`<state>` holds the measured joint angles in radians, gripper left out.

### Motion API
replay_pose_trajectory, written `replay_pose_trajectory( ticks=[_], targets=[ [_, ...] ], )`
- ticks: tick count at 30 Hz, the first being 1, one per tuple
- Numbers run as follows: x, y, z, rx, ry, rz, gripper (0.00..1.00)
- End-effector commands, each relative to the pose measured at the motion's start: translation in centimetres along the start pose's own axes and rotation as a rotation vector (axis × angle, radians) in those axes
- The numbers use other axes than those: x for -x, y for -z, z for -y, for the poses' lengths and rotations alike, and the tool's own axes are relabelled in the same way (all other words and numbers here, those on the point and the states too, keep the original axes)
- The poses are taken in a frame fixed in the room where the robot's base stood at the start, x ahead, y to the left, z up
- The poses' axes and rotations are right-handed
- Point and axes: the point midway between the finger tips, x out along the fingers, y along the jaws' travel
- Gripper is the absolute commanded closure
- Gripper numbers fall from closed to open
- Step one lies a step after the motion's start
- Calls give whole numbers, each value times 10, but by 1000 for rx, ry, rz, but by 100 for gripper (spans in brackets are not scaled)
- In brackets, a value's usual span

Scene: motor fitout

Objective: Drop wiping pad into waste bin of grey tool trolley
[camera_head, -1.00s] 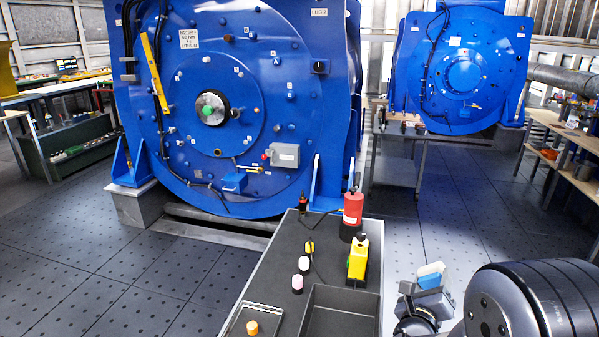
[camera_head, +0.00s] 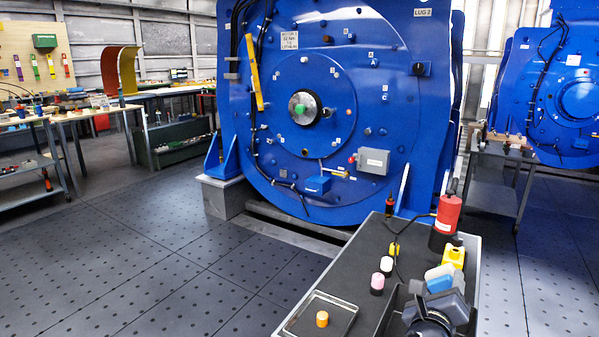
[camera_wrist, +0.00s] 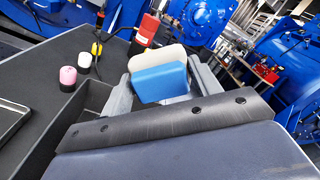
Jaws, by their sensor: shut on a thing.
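The wiping pad (camera_head: 439,280) is blue with a pale cream part. My gripper (camera_head: 442,287) is shut on it and holds it over the right side of the grey tool trolley (camera_head: 350,272). In the wrist view the pad (camera_wrist: 160,82) sits between the two grey fingers of my gripper (camera_wrist: 163,90). A dark open box (camera_wrist: 66,132) in the trolley top lies left of my gripper in the wrist view. It may be the waste bin; I cannot tell for sure. In the head view my gripper partly hides this box (camera_head: 388,318).
On the trolley stand a red bottle (camera_head: 447,215), a yellow item (camera_head: 453,255) partly behind the pad, small capped pots (camera_head: 377,284) and a shallow tray (camera_head: 340,315) with an orange-topped pot. A large blue motor (camera_head: 330,100) stands behind. Floor left of the trolley is clear.

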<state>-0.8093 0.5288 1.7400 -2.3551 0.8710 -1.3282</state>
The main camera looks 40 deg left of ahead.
Motion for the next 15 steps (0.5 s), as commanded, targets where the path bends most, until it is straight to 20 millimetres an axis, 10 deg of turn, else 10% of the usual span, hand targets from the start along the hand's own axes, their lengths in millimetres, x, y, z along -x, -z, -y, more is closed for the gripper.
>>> replay_pose_trajectory(
  ticks=[15],
  targets=[
    [0, 33, -30, -1, 2, 0, 59]
  ],
)
